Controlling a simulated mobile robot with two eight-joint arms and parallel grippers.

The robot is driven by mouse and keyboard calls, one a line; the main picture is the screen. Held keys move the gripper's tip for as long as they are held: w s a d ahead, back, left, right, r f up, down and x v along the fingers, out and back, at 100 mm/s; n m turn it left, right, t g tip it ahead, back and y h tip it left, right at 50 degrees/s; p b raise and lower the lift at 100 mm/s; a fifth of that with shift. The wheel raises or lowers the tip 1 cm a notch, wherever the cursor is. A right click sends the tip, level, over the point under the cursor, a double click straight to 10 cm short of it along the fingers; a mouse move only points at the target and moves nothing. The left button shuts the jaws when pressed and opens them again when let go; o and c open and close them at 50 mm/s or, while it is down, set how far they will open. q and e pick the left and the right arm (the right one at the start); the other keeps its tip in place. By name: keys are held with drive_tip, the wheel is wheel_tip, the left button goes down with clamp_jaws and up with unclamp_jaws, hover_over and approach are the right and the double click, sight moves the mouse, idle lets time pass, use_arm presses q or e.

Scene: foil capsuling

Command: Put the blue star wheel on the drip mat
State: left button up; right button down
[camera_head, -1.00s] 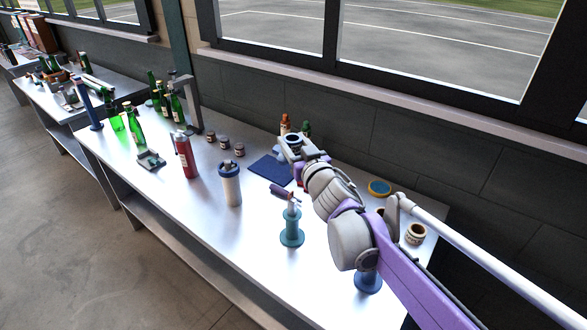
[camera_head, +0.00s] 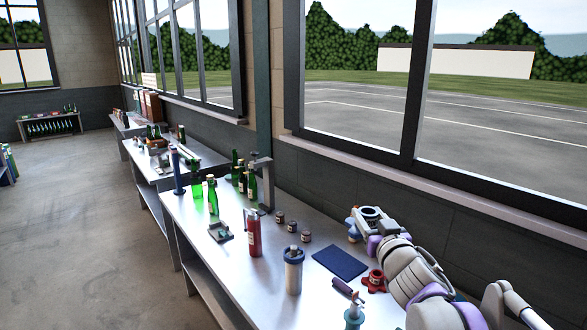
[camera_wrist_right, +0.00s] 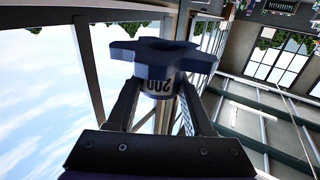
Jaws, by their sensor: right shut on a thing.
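The blue star wheel (camera_head: 354,230) is held in my right gripper (camera_head: 364,222), behind and to the right of the mat in the head view. The drip mat (camera_head: 340,263), a flat dark blue rectangle, lies bare on the bench, apart from the wheel. The wheel appears raised above the bench. My left gripper is not in view.
A red star wheel (camera_head: 374,282) stands right of the mat, with a dark purple cylinder (camera_head: 345,288) in front. Windows line the wall behind.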

sight(358, 308)
idle(0.6)
wheel_tip(358, 308, down, 23)
drive_tip(key=shift+f, duration=0.15)
wheel_tip(358, 308, down, 4)
drive_tip(key=shift+f+b, duration=0.25)
drive_tip(key=shift+b, duration=0.05)
drive_tip(key=shift+s+r, duration=0.1)
drive_tip(key=shift+r, duration=0.05)
drive_tip(key=shift+c, duration=1.4)
unclamp_jaws()
